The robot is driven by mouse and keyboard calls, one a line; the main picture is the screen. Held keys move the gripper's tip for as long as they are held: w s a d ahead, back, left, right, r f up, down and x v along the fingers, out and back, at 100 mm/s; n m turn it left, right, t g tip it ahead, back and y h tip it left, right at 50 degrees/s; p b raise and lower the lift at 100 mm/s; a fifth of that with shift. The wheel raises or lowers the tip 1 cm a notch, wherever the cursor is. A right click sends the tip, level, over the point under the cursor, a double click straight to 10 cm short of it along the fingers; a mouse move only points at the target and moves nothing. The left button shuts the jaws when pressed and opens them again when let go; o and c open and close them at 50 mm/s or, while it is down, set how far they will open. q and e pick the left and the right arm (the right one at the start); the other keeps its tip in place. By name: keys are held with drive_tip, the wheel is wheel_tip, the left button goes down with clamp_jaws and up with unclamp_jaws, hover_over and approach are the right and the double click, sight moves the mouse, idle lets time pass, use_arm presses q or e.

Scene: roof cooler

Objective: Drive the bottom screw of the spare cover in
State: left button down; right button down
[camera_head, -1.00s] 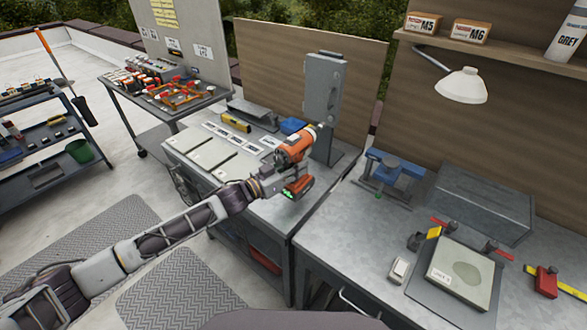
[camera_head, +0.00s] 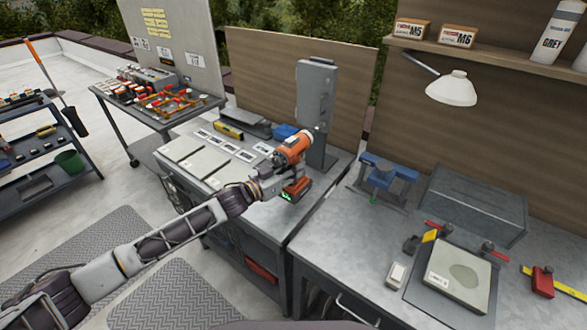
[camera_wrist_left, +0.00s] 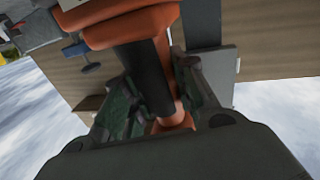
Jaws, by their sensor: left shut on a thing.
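My left gripper (camera_head: 272,184) is shut on the handle of an orange and grey power screwdriver (camera_head: 293,147). In the left wrist view my gripper's fingers (camera_wrist_left: 160,115) sit on both sides of the dark and orange handle (camera_wrist_left: 150,75). The tool's nose points up and right at the lower part of an upright grey panel (camera_head: 315,95), which looks like the spare cover on its stand. I cannot tell whether the bit touches it. The bottom screw is too small or hidden to make out. My right gripper is not in view.
A second bench (camera_head: 330,235) at right holds a blue vise (camera_head: 385,178) and a grey box (camera_head: 475,205). A wooden backboard (camera_head: 260,75) stands behind.

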use_arm(q)
drive_tip(key=shift+r+p, duration=0.35)
drive_tip(key=shift+p, duration=0.05)
idle(0.9)
